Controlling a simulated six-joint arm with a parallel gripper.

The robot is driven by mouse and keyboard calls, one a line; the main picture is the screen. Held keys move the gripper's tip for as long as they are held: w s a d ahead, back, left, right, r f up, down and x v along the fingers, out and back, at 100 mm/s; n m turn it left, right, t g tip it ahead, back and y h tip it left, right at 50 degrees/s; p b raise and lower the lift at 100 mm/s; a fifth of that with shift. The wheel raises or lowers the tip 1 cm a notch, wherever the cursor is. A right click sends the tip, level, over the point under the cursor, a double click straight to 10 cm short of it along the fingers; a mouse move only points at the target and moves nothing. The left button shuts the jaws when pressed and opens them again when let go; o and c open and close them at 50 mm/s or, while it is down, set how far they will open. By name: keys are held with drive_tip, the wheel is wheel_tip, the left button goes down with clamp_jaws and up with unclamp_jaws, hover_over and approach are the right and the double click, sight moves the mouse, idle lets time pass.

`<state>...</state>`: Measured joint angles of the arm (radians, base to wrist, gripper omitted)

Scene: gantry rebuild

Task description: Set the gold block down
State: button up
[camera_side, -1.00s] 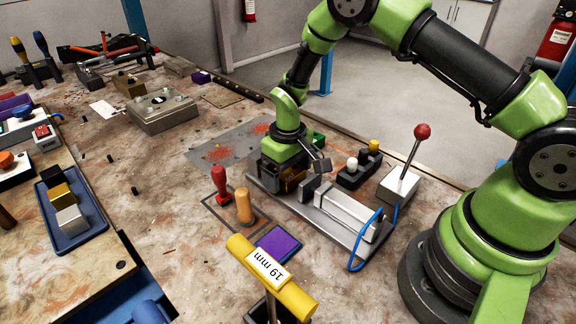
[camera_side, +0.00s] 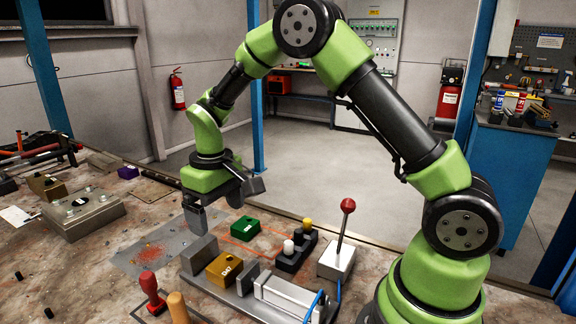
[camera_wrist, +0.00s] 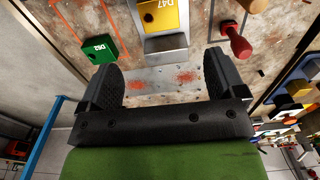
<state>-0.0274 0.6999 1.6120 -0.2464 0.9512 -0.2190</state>
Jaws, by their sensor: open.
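My gripper (camera_side: 220,208) is open and empty, raised above and behind the block in the side view. Its two black fingers (camera_wrist: 162,78) are spread apart in the wrist view, clear of the block.
A green block (camera_side: 245,228) lies behind the vise. A button box (camera_side: 297,249) and a red-knobbed lever (camera_side: 347,206) stand to the right. A red-handled stamp (camera_side: 150,290) stands at front left. A flat grey plate (camera_side: 150,255) with red marks lies left of the vise.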

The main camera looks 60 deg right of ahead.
drive_tip(key=s+r+m+t, duration=0.15)
drive_tip(key=s+r, duration=0.25)
drive_tip(key=r, duration=0.5)
drive_tip(key=s+a+r+m+t+y, duration=0.1)
drive_tip(key=s+r+t, duration=0.1)
drive_tip(key=s, duration=0.6)
drive_tip(key=s+r+m+t+y, duration=0.1)
drive_tip(key=s+r+t, duration=0.2)
drive_tip(key=s, duration=0.6)
wheel_tip(320, 180, up, 2)
drive_tip(key=shift+a+r, duration=0.2)
drive_tip(key=shift+a, duration=0.15)
drive_tip(key=shift+t, duration=0.25)
